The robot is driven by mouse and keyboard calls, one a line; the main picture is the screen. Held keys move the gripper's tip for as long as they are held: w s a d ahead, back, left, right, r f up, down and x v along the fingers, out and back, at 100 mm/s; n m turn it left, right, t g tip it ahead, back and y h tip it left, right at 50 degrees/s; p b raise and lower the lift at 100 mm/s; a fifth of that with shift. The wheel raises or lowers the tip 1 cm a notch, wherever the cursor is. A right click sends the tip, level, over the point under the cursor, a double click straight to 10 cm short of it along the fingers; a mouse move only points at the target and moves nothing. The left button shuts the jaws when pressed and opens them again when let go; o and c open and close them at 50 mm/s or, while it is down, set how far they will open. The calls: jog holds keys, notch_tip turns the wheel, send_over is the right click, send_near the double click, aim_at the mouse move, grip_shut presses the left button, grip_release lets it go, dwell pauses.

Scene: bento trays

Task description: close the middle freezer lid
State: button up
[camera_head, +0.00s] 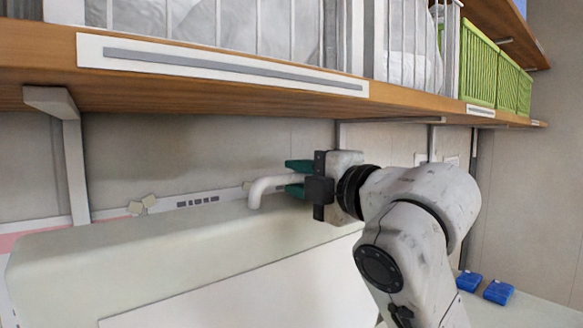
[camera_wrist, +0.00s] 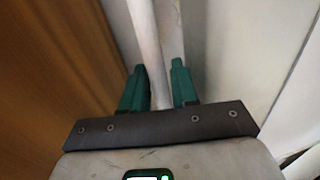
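A large white freezer lid (camera_head: 130,250) fills the lower left of the head view, with its broad face toward me. It looks raised, but its hinge is out of view. A white bent bar handle (camera_head: 268,187) stands out from its top edge. My gripper (camera_head: 297,178) has dark green fingers and is at the handle's right end. The fingers are spread above and below the bar, with a gap under the upper finger. In the wrist view the white handle (camera_wrist: 147,40) runs between the two fingers of my gripper (camera_wrist: 160,82). Its far end is cut off.
A wooden shelf (camera_head: 200,85) with wire baskets and green baskets (camera_head: 480,65) hangs close above my gripper. A shelf bracket (camera_head: 65,130) drops down at the left. Two blue packs (camera_head: 498,291) lie on a pale surface at the lower right.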

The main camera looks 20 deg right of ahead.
jog(key=shift+x, duration=1.1)
jog(key=shift+c, duration=0.4)
grip_shut()
jog(key=shift+f, duration=0.1)
